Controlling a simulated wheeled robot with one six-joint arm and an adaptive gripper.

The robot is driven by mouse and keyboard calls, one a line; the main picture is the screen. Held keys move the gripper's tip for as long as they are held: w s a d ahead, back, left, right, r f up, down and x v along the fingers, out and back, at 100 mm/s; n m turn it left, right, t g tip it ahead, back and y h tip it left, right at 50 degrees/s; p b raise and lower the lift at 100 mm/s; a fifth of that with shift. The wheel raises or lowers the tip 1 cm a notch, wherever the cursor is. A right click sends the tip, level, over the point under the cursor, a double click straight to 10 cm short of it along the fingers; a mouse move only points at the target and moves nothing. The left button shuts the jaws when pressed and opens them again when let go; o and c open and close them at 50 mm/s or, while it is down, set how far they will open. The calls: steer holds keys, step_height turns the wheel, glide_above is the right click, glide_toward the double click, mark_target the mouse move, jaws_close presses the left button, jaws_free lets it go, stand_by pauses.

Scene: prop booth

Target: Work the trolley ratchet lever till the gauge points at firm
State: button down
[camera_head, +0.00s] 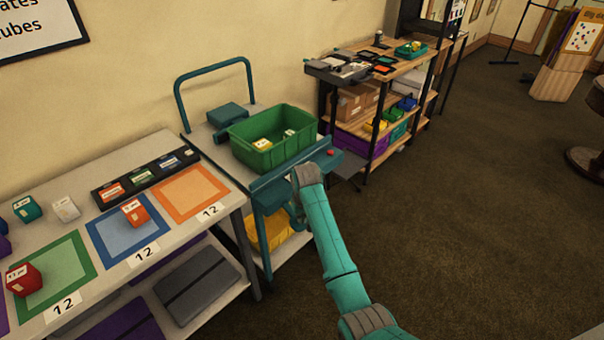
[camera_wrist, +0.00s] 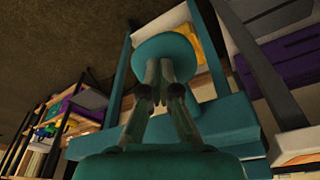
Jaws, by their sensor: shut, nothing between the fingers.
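The teal trolley (camera_head: 262,184) stands beside the near table, with a tall loop handle (camera_head: 213,64) at its back. A small red knob (camera_head: 331,152) shows at its right front corner; I cannot tell whether it belongs to the ratchet lever. My gripper (camera_head: 297,214) is low in front of the trolley's front edge, mostly hidden by my wrist. In the wrist view my gripper (camera_wrist: 160,68) is shut and empty. Its fingertips overlap a rounded teal shape (camera_wrist: 178,49); I cannot tell whether they touch it. No gauge face or pointer is readable.
A green bin (camera_head: 244,138) with a few small items sits on the trolley. A table (camera_head: 226,196) with coloured mats and blocks stands at left. A shelf unit (camera_head: 366,165) stands behind at right. The carpet (camera_head: 470,200) to the right is clear.

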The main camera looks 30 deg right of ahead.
step_height(320, 180, up, 9)
stand_by(1.0)
steer(key=shift+f, duration=0.1)
stand_by(1.2)
steer(key=shift+f, duration=1.5)
steer(key=shift+f, duration=0.1)
stand_by(0.9)
steer(key=shift+f, duration=3)
step_height(320, 180, up, 9)
